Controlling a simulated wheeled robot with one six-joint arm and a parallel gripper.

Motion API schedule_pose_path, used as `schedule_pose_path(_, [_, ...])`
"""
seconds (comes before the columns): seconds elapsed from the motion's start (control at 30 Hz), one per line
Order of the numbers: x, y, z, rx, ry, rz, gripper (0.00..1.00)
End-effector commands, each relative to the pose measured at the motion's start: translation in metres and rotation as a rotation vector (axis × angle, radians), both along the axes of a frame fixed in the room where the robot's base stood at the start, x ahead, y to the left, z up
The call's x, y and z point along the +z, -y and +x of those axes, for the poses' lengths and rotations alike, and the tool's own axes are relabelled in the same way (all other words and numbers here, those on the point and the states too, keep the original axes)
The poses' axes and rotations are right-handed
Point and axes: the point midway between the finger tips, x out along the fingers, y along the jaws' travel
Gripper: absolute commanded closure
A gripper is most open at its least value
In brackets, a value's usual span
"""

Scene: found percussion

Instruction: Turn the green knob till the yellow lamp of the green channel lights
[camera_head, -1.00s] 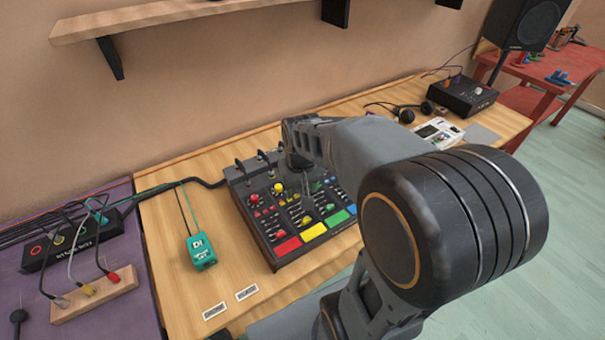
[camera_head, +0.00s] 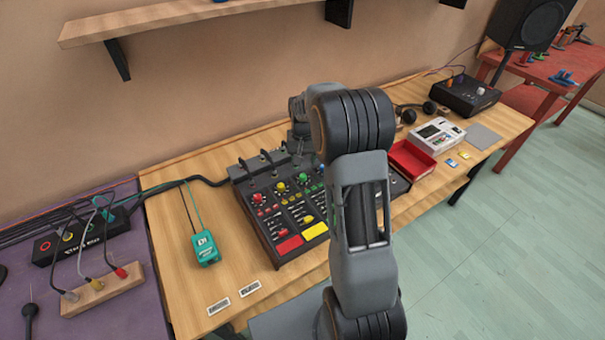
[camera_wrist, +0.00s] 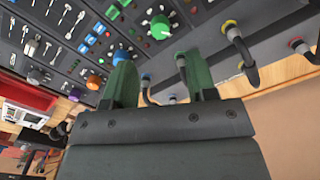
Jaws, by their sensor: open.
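The black mixer (camera_head: 262,222) lies on the wooden table, with a row of coloured knobs. The green knob (camera_head: 303,178) is right of the yellow knob (camera_head: 281,187). In the wrist view the green knob (camera_wrist: 160,27) has a pale mark and lies just beyond the fingertips. My gripper (camera_wrist: 157,58) is open and empty, its two green fingers apart and clear of the green knob. The blue knob (camera_wrist: 122,56) is close by the left fingertip; I cannot tell if they touch. The arm hides part of the mixer in the head view. I cannot make out the green channel's yellow lamp.
Plugged cables (camera_wrist: 236,35) rise from the mixer close to the right finger. A teal box (camera_head: 205,248) stands left of the mixer. A red tray (camera_head: 411,160) and a white device (camera_head: 437,134) lie to its right. A shelf (camera_head: 200,22) hangs above.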

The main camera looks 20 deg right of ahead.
Motion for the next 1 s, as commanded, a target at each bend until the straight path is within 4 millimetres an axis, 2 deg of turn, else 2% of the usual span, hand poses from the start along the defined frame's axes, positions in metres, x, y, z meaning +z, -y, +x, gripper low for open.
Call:
schedule_pose_path(0.2, [-0.039, 0.0, 0.0, 0.001, -0.003, 0.001, 0.48])
schedule_pose_path(0.4, [-0.064, 0.0, 0.0, 0.001, -0.001, 0.0, 0.48])
schedule_pose_path(0.6, [-0.075, 0.0, 0.0, 0.001, 0.0, 0.0, 0.48])
schedule_pose_path(0.93, [-0.077, 0.0, 0.0, 0.001, 0.001, 0.0, 0.48])
schedule_pose_path(1.0, [-0.077, 0.0, 0.0, 0.001, 0.001, 0.0, 0.55])
